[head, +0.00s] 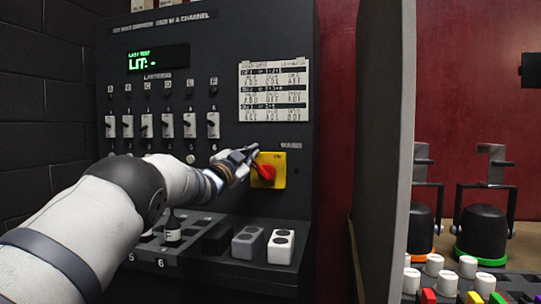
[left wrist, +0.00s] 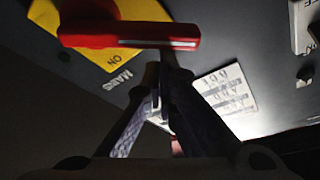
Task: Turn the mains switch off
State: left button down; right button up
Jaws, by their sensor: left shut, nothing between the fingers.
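The mains switch (head: 267,171) is a red rotary handle on a yellow plate (head: 279,181) at the lower right of the dark panel. In the left wrist view its red handle (left wrist: 130,35) lies across the top with a white line along it. The yellow plate (left wrist: 140,10) is marked ON, with MAINS printed beside it. My left gripper (head: 253,150) is shut and empty at the upper left of the switch. In the left wrist view its fingertips (left wrist: 163,62) sit right by the handle; I cannot tell if they touch it. My right gripper is not in view.
The panel (head: 225,135) carries a row of toggle switches (head: 168,125), a green display (head: 158,59) and a printed card (head: 274,91). Below is a ledge with blocks, including a white one (head: 281,247). A grey partition (head: 384,150) stands at the right.

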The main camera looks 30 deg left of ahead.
pick_arm(q)
jog(key=shift+s+a+f+n+y, duration=0.15)
jog(key=shift+a+f+n+y, duration=0.55)
jog(key=shift+n, duration=1.05)
jog(key=shift+s+a+f+n+y, duration=0.1)
jog(key=shift+a+f+n+y, duration=0.25)
jog(key=shift+n+y, duration=0.95)
jog(key=shift+s+a+f+n+y, duration=0.15)
jog(key=shift+a+f+n+y, duration=0.4)
jog(key=shift+n, duration=1.6)
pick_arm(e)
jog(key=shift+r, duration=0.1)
pick_arm(q)
jog(key=shift+d+f, duration=0.1)
notch_tip(320, 180, up, 6)
jog(key=s+p, duration=0.1)
jog(key=p, duration=0.1)
jog(key=f+p+v, duration=0.2)
jog(key=v, duration=0.7)
jog(key=shift+f, duration=0.25)
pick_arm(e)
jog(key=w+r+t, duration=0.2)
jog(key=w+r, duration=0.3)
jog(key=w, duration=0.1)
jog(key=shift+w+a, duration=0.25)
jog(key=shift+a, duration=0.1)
